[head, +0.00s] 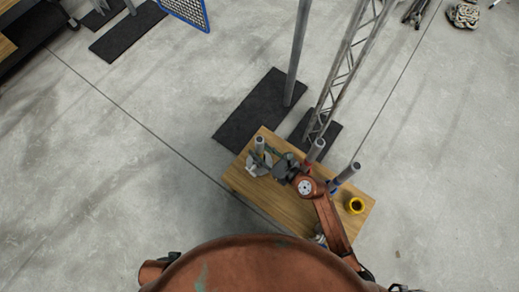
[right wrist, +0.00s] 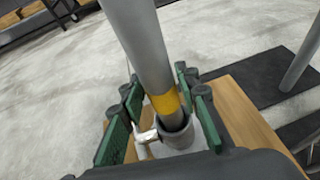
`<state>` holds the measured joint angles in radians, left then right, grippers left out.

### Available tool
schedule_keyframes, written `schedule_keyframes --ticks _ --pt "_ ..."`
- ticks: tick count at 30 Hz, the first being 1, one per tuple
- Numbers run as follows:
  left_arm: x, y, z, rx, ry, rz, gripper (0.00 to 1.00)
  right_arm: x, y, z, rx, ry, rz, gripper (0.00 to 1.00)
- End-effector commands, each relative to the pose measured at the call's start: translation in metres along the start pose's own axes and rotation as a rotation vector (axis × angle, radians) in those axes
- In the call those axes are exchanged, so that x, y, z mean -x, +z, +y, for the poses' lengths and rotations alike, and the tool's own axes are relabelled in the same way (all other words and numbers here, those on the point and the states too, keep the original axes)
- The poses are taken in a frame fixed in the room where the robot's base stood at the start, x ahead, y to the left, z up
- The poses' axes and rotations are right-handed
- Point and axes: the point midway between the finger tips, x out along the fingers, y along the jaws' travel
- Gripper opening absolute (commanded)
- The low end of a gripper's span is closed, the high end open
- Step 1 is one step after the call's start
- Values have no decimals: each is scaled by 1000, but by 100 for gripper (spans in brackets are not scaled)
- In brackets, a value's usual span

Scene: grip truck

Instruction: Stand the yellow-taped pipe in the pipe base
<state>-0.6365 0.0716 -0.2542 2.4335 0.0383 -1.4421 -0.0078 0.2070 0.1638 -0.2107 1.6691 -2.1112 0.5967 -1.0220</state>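The grey pipe with a yellow tape band (right wrist: 166,101) stands with its lower end in the round socket of the pipe base (right wrist: 178,140) in the right wrist view. The band is just above the socket's rim. In the head view the pipe (head: 259,144) rises from the base (head: 255,168) at the table's left end. My right gripper (head: 272,157) reaches it from the right. Its green fingers (right wrist: 165,108) stand on either side of the pipe, open, with gaps beside it. My left gripper is not in view.
The wooden table (head: 285,207) also holds a red-banded pipe (head: 316,151), a blue-banded pipe (head: 346,175) and a yellow ring (head: 356,205). Behind it stand a tall pole (head: 298,55) on a black mat (head: 250,112) and a lattice truss (head: 345,70).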

Motion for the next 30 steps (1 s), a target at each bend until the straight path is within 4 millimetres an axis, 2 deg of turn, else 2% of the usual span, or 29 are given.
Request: schedule_keyframes --ticks 5,13,16,20,30 --pt "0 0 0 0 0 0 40 0 0 0 0 0 1 43" --pt "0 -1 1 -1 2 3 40 1 -1 0 0 0 3 43" --pt "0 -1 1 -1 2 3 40 7 -1 0 1 0 2 43" --pt "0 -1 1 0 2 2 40 26 -2 0 1 -1 4 43" --pt "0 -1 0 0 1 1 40 95 -1 0 2 0 3 43"
